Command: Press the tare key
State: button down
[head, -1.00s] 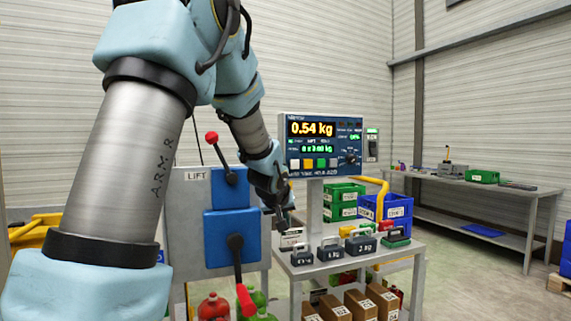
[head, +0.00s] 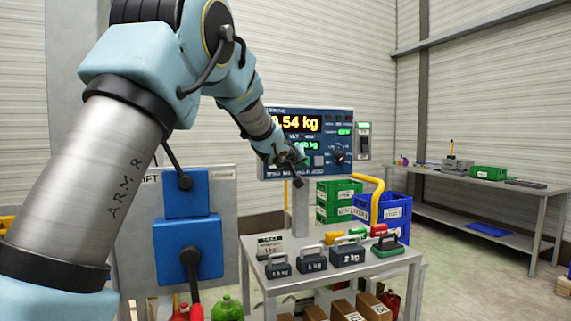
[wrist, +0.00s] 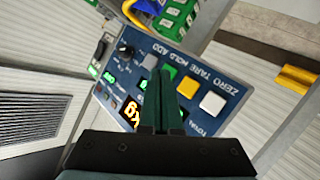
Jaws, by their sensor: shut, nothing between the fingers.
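The blue scale panel (head: 345,118) stands on a post behind the weight table. In the wrist view the panel (wrist: 225,78) appears rotated, with key labels ZERO, TARE, HOLD and ADD. The yellow key (wrist: 188,87) lines up with the TARE label, between a white key (wrist: 212,103) and a mostly hidden green key. My gripper (head: 298,182) is in front of the panel's lower part and hides most keys in the head view. Its fingers (wrist: 168,73) are shut and empty, their tips appearing over the green key, left of the yellow one. Contact cannot be told.
Weights with handles, including one marked 2 kg (head: 347,255), stand on the table below the panel. A lift box with blue plates (head: 187,245) and a red-ended lever is at left. Green crates (head: 335,200) and a blue crate (head: 395,212) stand behind.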

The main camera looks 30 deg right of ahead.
jog(key=w+d+p, duration=0.1)
jog(key=w+p, duration=0.7)
jog(key=shift+w, duration=0.3)
jog(key=shift+w+p, duration=0.2)
jog(key=shift+p, duration=0.1)
dwell(1.9)
jog(key=shift+w+p, duration=0.25)
jog(key=shift+p, duration=0.1)
jog(key=shift+w+d+p, duration=0.1)
jog(key=shift+w+p, duration=0.3)
jog(key=shift+p, duration=0.1)
dwell(0.8)
dwell(0.3)
jog(key=shift+s+b, duration=0.7)
jog(key=shift+s, duration=0.15)
